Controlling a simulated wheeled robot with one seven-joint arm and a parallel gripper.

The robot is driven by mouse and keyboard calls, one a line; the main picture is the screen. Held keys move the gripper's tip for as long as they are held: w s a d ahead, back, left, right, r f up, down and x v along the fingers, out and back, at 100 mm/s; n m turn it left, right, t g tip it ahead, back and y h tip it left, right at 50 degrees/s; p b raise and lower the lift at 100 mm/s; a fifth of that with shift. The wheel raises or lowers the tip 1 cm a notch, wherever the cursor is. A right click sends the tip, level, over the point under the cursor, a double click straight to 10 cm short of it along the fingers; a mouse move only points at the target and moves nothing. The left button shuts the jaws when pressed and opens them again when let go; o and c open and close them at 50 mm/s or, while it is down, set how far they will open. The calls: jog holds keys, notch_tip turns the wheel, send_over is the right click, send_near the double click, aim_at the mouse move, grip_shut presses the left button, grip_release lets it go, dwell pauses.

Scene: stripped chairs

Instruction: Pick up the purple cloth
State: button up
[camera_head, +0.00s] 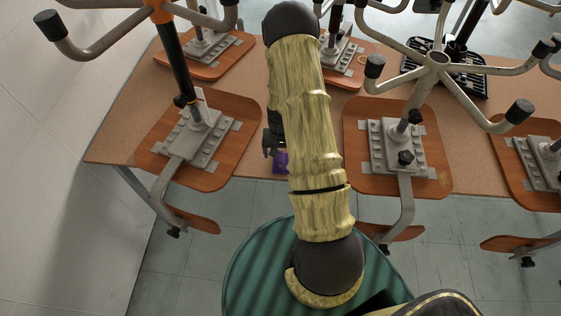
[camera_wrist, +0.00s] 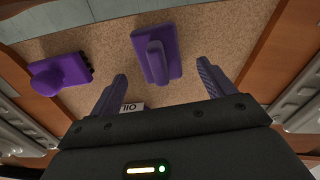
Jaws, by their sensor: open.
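My gripper (camera_wrist: 162,72) is open, its two dark purple fingers spread, with nothing seen between them. Beyond the fingertips, in the middle of the wrist view, a flat purple piece with a raised, handle-like ridge (camera_wrist: 171,67) lies on the tabletop. Another purple piece with a rounded knob and dark bristle-like edge (camera_wrist: 62,74) lies to its left. Neither clearly looks like a loose cloth; I cannot tell which is the purple cloth. In the head view my gripper (camera_head: 269,148) is partly hidden by my arm, and a bit of purple (camera_head: 280,163) shows beside it.
The brown table (camera_head: 255,95) holds upturned wooden seats with metal brackets, left (camera_head: 229,131) and right (camera_head: 432,176) of my arm. Metal chair bases (camera_head: 436,60) stick up behind.

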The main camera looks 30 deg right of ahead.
aim_at(281, 156)
jog(key=shift+s+a+f+p, duration=0.15)
jog(key=shift+f+p, duration=0.45)
jog(key=shift+f, duration=1.5)
jog(key=c, duration=1.1)
jog(key=shift+r, duration=0.1)
notch_tip(281, 156, up, 10)
jog(key=shift+f+b, duration=0.1)
jog(key=shift+b, duration=1.05)
